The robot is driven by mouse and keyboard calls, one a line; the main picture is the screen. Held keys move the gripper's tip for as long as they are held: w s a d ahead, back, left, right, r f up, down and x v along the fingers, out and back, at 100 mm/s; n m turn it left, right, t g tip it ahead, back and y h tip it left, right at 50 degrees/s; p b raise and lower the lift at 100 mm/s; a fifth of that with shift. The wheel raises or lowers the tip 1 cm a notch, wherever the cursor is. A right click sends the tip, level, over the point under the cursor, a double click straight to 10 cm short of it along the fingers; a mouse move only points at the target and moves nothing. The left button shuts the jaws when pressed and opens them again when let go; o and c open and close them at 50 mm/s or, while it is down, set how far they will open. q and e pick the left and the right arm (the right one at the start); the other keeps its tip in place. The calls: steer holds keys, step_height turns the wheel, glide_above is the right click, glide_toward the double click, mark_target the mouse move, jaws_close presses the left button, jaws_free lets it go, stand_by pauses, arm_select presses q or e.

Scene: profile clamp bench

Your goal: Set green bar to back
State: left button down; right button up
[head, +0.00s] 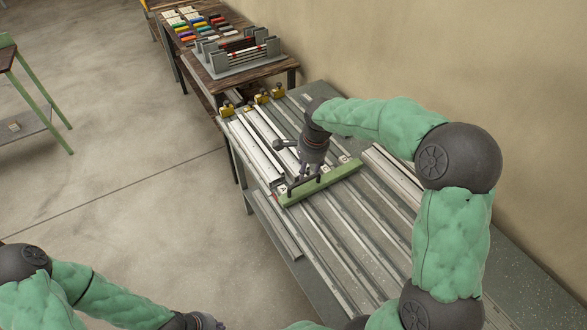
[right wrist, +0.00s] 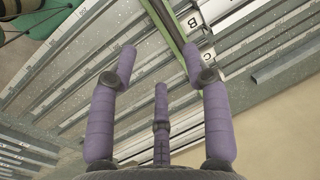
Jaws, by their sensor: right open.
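The green bar (head: 335,177) lies across the metal rails near the middle of the bench, with a dark handle on its upper side near the left end. My right gripper (head: 311,167) is over the bar, close to the handle. In the right wrist view its purple fingers (right wrist: 160,65) are spread with nothing between the tips; a green strip shows beyond them. Whether the fingers touch the handle is unclear. My left gripper (head: 200,322) is at the bottom edge, partly cut off.
The bench (head: 520,270) carries several long parallel metal rails. Yellow clamp blocks (head: 262,98) stand at its far end. Small white letter labels sit near the bar. Behind, a wooden table holds a grey rack (head: 240,62) and coloured blocks. The wall runs along the right.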

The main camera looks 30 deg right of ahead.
mark_target(301, 183)
arm_select(q)
steer(key=shift+w+f+b, duration=0.15)
steer(key=shift+f+b, duration=0.35)
steer(key=shift+w+f+b, duration=0.15)
steer(key=shift+f+b, duration=0.35)
arm_select(e)
steer(key=w+f, duration=0.1)
steer(key=f, duration=0.6)
steer(key=w+f, duration=0.1)
steer(key=f, duration=0.2)
steer(key=shift+w+f, duration=0.2)
steer(key=shift+w, duration=0.15)
jaws_close()
